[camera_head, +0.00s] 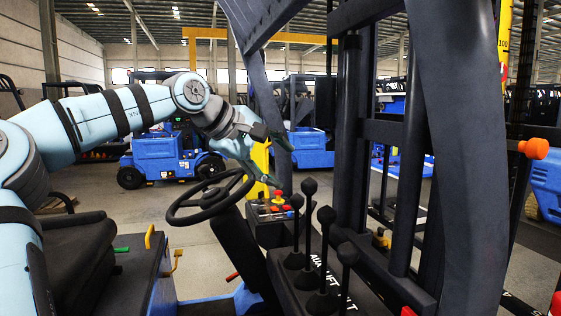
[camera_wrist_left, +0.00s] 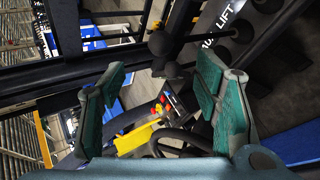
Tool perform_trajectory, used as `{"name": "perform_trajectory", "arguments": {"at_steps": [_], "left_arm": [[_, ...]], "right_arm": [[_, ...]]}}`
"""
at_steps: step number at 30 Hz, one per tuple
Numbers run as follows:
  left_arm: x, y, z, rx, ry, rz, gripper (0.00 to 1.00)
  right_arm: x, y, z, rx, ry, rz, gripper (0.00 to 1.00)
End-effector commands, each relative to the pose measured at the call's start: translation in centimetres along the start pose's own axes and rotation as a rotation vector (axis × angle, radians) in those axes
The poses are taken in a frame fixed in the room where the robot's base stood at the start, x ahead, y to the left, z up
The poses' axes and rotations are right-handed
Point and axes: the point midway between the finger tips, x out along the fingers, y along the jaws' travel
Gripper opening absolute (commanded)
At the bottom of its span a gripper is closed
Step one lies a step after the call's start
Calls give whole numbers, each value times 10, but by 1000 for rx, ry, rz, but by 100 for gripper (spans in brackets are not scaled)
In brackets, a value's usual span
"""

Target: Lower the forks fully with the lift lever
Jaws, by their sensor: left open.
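Several black levers with round knobs rise from a dark console at the lower centre of the head view, among them a far lever (camera_head: 309,187) and a nearer lever (camera_head: 326,216). White lettering on the console includes "LIFT", but I cannot tell which lever it marks. My left gripper (camera_head: 284,167) is open, above and left of the far levers. In the left wrist view its teal fingers (camera_wrist_left: 163,72) are spread, with a dark knob (camera_wrist_left: 160,43) showing between and beyond their tips; contact is not visible. The forks are not clearly visible. My right gripper is out of view.
A black steering wheel (camera_head: 209,197) is below my left arm. A small panel with red and yellow buttons (camera_head: 270,207) is beside the levers. Dark mast uprights (camera_head: 348,140) stand close on the right. A blue forklift (camera_head: 160,155) is parked behind.

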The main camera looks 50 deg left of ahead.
Motion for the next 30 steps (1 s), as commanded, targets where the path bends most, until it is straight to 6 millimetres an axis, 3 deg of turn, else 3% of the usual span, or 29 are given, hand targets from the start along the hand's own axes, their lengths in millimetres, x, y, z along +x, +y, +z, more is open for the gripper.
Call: {"name": "perform_trajectory", "arguments": {"at_steps": [3,8,13,20,24,30], "left_arm": [[1,0,-1,412,2,6,57],[-2,-1,-6,697,13,9,57],[15,-3,-8,733,15,4,57],[73,0,-5,735,10,4,57],[98,7,-3,736,6,4,57],[116,4,-4,735,10,10,57]], "right_arm": [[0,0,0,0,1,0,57],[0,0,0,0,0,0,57],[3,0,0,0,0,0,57],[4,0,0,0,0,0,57],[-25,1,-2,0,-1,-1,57],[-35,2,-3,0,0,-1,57]]}}
